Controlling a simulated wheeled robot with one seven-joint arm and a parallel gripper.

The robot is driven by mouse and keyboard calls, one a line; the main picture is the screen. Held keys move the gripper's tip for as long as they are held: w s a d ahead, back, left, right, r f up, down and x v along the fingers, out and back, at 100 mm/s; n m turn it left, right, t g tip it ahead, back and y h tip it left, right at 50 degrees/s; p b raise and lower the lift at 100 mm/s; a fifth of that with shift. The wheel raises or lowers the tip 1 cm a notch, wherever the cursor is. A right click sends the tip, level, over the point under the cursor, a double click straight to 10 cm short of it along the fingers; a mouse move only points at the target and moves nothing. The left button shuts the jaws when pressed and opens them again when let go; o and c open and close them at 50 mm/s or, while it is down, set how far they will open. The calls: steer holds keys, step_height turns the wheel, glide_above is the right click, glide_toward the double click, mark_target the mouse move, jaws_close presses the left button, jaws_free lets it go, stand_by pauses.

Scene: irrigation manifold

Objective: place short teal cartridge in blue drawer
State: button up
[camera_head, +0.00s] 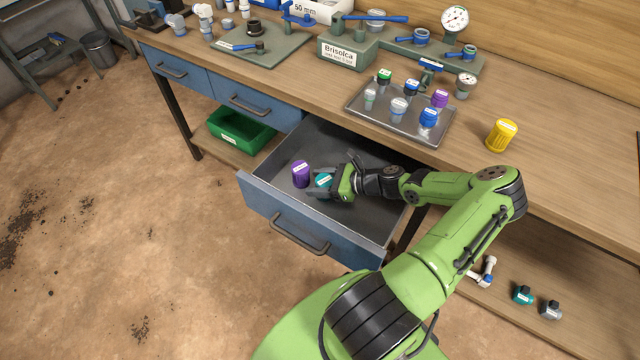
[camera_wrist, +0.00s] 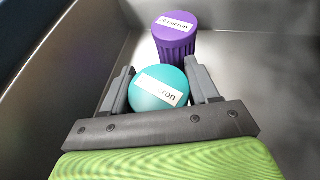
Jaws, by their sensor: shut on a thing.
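The blue drawer (camera_head: 262,198) is pulled open below the bench, with a grey metal interior. My gripper (camera_head: 322,184) is inside the drawer's opening, shut on the short teal cartridge (camera_head: 323,180). In the wrist view the teal cartridge (camera_wrist: 158,88) sits between the two grey fingers (camera_wrist: 160,92), and its label is partly readable, ending in "ron". Its lower part is hidden by the gripper, so I cannot tell whether it touches the drawer floor. A purple cartridge (camera_head: 300,174) stands upright in the drawer, just beyond the teal one in the wrist view (camera_wrist: 175,38).
A metal tray (camera_head: 354,108) with several small capped cartridges is on the bench above the drawer. A yellow cartridge (camera_head: 501,135) stands to its right. A green bin (camera_head: 222,134) is on the lower shelf at left. The drawer floor right of the purple cartridge is bare.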

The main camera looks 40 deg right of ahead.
steer(key=shift+r, duration=0.1)
steer(key=o, duration=1.1)
